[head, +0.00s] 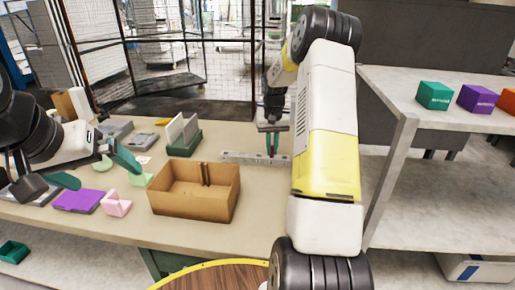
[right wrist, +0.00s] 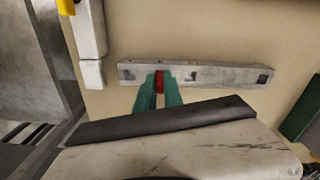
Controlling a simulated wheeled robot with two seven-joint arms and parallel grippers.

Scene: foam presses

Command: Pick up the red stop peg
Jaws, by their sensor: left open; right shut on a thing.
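The red stop peg (right wrist: 159,83) shows between the green fingertips of my right gripper (right wrist: 161,82) in the right wrist view. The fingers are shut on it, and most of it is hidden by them. It is at a long grey slotted bar (right wrist: 220,75); I cannot tell whether it still sits in a slot. In the head view my right gripper (head: 272,145) reaches down at the grey bar (head: 238,157). My left gripper (head: 95,169) is open and empty, above the left part of the table.
An open cardboard box (head: 193,212) stands in front of the bar. A green rack (head: 186,150) with pale plates is behind it. Purple (head: 78,201) and pink (head: 116,205) foam pieces lie left. A shelf (head: 440,118) with coloured boxes stands right.

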